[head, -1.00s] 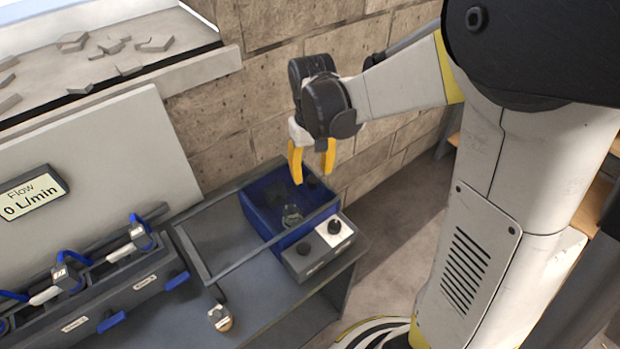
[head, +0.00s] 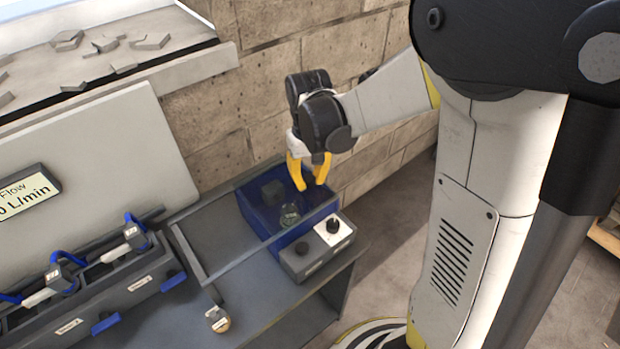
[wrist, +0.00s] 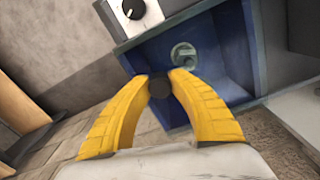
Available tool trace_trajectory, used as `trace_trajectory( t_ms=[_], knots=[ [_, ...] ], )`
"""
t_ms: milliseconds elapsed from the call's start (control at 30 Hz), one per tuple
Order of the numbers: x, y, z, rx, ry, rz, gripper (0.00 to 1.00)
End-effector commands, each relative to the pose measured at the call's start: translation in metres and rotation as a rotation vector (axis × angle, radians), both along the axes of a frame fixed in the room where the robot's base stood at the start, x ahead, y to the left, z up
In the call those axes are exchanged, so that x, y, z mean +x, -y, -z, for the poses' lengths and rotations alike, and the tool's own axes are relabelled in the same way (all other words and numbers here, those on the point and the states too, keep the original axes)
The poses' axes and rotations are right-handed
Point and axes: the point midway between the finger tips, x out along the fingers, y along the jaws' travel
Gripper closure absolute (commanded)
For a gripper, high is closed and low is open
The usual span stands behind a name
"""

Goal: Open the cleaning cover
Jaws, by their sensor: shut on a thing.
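My gripper (head: 310,186) is over the back right part of an open-looking blue box (head: 262,215) in the head view. In the wrist view its yellow fingertips (wrist: 160,84) are shut on a dark round knob (wrist: 160,90). The knob stands in front of the blue box (wrist: 214,62), at its near edge in that view. No cover panel shows clearly, so I cannot tell whether the cleaning cover is open or closed. A small clear round fitting (head: 289,215) sits inside the box and also shows in the wrist view (wrist: 183,53).
A control box with dark knobs (head: 318,247) is at the front of the blue box. A frame rail (head: 190,252) and a small round-ended part (head: 218,318) lie left. A stone wall (head: 270,90) stands close behind. Clamped units (head: 62,278) line the left.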

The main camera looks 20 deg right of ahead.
Motion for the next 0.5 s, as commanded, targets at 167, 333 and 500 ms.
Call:
trace_trajectory(
  t_ms=[167,333,500],
  knots=[
    [-0.008,-0.024,0.0,0.001,0.0,-0.006,1.0],
    [-0.021,-0.064,0.0,0.001,0.0,-0.009,1.0],
    [-0.034,-0.106,0.0,0.001,0.0,-0.008,1.0]
  ],
)
